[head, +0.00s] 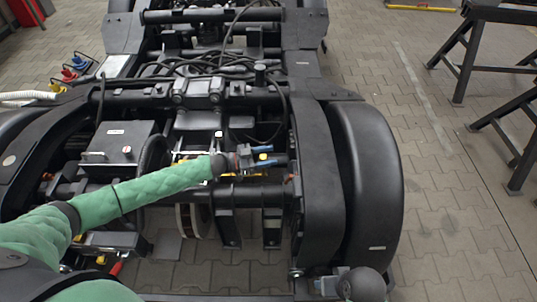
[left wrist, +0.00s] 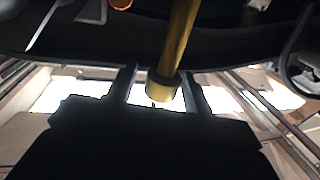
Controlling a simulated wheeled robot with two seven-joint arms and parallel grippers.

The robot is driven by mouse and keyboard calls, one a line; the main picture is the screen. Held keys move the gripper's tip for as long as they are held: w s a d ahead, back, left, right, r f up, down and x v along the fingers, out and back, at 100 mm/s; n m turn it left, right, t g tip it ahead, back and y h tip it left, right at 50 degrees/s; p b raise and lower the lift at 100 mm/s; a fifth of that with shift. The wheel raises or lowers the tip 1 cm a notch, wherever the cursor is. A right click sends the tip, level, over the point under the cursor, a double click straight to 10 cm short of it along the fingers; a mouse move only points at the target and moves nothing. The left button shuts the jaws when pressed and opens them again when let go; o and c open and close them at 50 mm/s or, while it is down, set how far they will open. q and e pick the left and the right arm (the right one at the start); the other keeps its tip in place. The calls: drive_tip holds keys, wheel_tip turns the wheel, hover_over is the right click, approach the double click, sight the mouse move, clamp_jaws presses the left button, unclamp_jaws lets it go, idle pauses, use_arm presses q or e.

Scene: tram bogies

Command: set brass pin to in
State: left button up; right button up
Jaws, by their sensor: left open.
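The brass pin (left wrist: 180,45) is a yellow metal rod with a thicker round end, seen in the left wrist view. It comes down from a dark part above, with its end between my finger tips. In the head view a small yellow spot (head: 263,157) shows between the blue-tipped fingers, likely the same pin. My left gripper (head: 262,157) is open around it, at the right of the bogie's middle; its fingers also show in the left wrist view (left wrist: 160,88). I cannot tell whether a finger touches the pin. My right gripper (head: 322,286) shows only partly at the bottom edge.
The black bogie frame has a large fender (head: 368,170) on the right and a dark box (head: 120,145) on the left. Cables (head: 200,68) lie across its far part. Black trestles (head: 480,50) stand at the right. The paved floor between is clear.

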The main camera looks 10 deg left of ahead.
use_arm(q)
drive_tip(key=shift+w+d, duration=0.1)
drive_tip(key=shift+d, duration=0.15)
use_arm(e)
drive_tip(key=shift+d, duration=0.1)
drive_tip(key=shift+s, duration=0.1)
